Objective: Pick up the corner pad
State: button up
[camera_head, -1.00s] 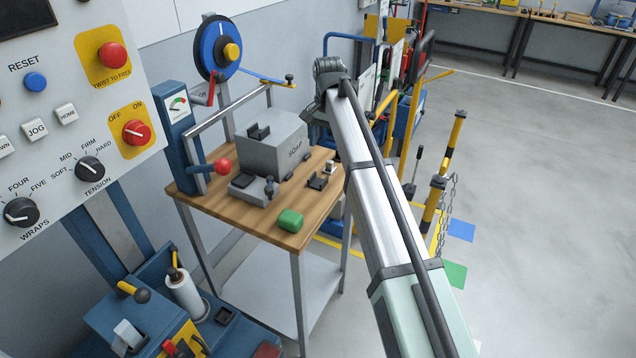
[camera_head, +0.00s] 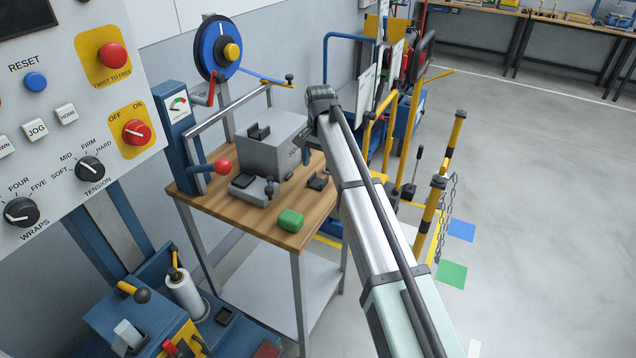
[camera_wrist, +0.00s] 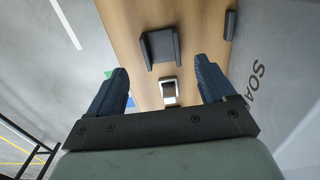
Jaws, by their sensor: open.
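A dark angled piece (camera_head: 318,181), which looks like the corner pad, lies on the wooden table (camera_head: 245,218) right of the grey box. In the wrist view the dark piece (camera_wrist: 160,48) shows raised sides and lies just beyond my fingertips. A small white-and-dark item (camera_wrist: 169,92) lies nearer, between my fingers as seen from above. My gripper (camera_wrist: 163,66) is open and empty above the table, its fingers on either side of that item. In the head view my arm hides most of the gripper and the small item.
The grey box marked SOAP (camera_head: 268,152) stands left of my gripper; its side also shows in the wrist view (camera_wrist: 285,120). A green block (camera_head: 290,220) lies at the table's front edge. A metal rail (camera_head: 230,108) and red-knobbed lever (camera_head: 222,165) stand at the left.

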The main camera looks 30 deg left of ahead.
aim_at(318, 183)
jog(key=f, duration=0.4)
jog(key=shift+s+a+f, duration=0.15)
jog(key=shift+s+f, duration=0.05)
jog(key=shift+f, duration=0.2)
jog(key=shift+c, duration=0.2)
jog(key=c, duration=1.1)
